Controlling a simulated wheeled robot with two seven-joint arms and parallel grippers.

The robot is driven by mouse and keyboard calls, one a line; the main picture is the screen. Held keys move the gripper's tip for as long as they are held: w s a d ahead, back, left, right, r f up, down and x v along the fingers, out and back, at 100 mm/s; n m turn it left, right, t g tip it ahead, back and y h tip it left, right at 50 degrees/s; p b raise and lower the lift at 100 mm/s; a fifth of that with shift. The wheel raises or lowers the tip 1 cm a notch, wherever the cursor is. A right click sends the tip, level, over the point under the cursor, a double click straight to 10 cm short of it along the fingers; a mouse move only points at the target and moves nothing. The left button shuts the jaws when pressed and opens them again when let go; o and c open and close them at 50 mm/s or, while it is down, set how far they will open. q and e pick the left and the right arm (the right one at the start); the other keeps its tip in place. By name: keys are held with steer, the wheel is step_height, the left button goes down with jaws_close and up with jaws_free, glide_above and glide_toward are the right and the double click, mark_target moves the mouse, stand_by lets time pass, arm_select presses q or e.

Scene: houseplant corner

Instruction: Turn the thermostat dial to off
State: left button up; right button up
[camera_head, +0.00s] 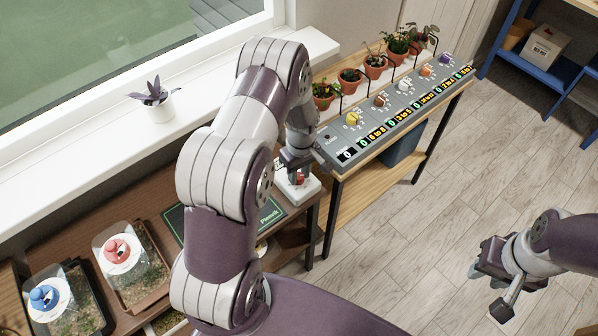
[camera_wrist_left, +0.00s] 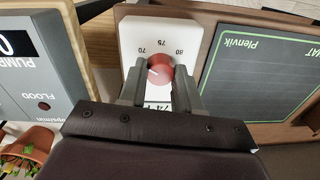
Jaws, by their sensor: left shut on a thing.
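The thermostat is a white box (camera_head: 310,191) at the end of the brown shelf, beside the grey control panel. It carries a red dial (camera_head: 299,178). In the left wrist view, the white faceplate (camera_wrist_left: 147,30) shows the numbers 70, 75 and 80 around the red dial (camera_wrist_left: 160,70). A white mark on the dial points toward the 70 side. My left gripper (camera_head: 297,172) is shut on the dial, with one finger on each side of it. Its fingers hide the lower part of the scale. My right gripper (camera_head: 489,292) is open and empty above the floor.
The grey panel (camera_head: 400,112) holds several coloured knobs, with potted plants behind it. A dark green mat (camera_head: 180,222) lies beside the thermostat. Two lidded trays with blue (camera_head: 44,297) and red (camera_head: 117,249) knobs stand at the lower left. The wood floor (camera_head: 430,220) is clear.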

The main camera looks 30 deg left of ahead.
mark_target(300, 174)
arm_select(q)
steer(key=n, duration=0.4)
steer(key=shift+r, duration=0.1)
steer(key=shift+n, duration=1.9)
steer(key=shift+w, duration=0.1)
steer(key=o, duration=1.1)
steer(key=shift+c, duration=0.2)
step_height(300, 174, up, 13)
steer(key=shift+w+f, duration=0.2)
